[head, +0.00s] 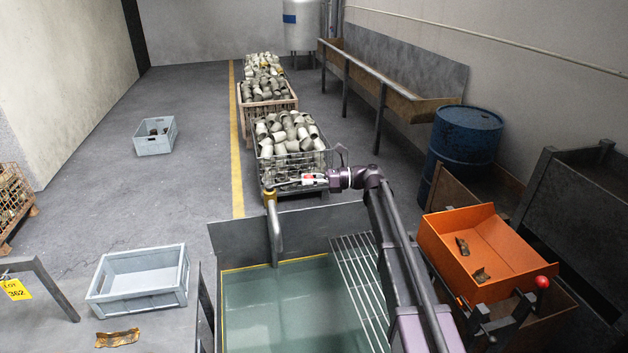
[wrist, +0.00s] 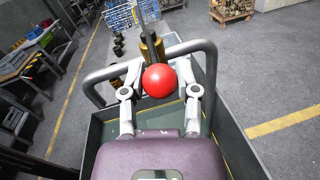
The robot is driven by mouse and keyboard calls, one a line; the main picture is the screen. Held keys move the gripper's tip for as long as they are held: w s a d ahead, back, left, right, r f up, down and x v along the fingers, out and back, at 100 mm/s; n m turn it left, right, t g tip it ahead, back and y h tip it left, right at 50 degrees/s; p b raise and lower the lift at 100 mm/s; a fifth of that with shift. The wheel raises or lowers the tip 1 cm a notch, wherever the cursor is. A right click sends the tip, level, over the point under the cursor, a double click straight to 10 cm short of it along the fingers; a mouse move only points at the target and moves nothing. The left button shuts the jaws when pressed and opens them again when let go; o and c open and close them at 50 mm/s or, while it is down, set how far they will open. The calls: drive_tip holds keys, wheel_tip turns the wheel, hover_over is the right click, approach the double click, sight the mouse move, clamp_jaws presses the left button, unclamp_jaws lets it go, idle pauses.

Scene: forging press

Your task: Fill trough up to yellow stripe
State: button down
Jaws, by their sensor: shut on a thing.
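The trough (head: 240,237) is a grey tank at the bottom centre of the head view, holding greenish, clear water (head: 265,305). A yellow stripe (head: 290,261) runs along its inner wall, close to the water's edge; I cannot tell the exact gap. A curved grey spout (head: 275,240) with a yellow fitting (head: 269,195) stands at its far edge. My gripper (head: 290,183) is beside that fitting. In the wrist view, my gripper (wrist: 159,68) is shut on a red ball knob (wrist: 160,80), in front of the yellow fitting (wrist: 152,48). Flow from the spout is not visible.
A metal grating (head: 362,285) covers the trough's right side. An orange bin (head: 470,220) stands to the right, a grey crate (head: 140,297) to the left. Wire baskets of pale parts (head: 295,158) stand behind. The floor left of the yellow line is mostly clear.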

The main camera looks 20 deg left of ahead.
drive_tip(key=shift+w+d, duration=0.1)
drive_tip(key=shift+w, duration=0.15)
drive_tip(key=shift+c, duration=1.7)
unclamp_jaws()
drive_tip(key=shift+w, duration=0.15)
drive_tip(key=shift+s, duration=0.2)
drive_tip(key=shift+w, duration=0.1)
drive_tip(key=shift+w+d, duration=0.1)
drive_tip(key=shift+d, duration=0.4)
drive_tip(key=v, duration=1)
drive_tip(key=shift+w+d, duration=0.15)
drive_tip(key=shift+d, duration=0.2)
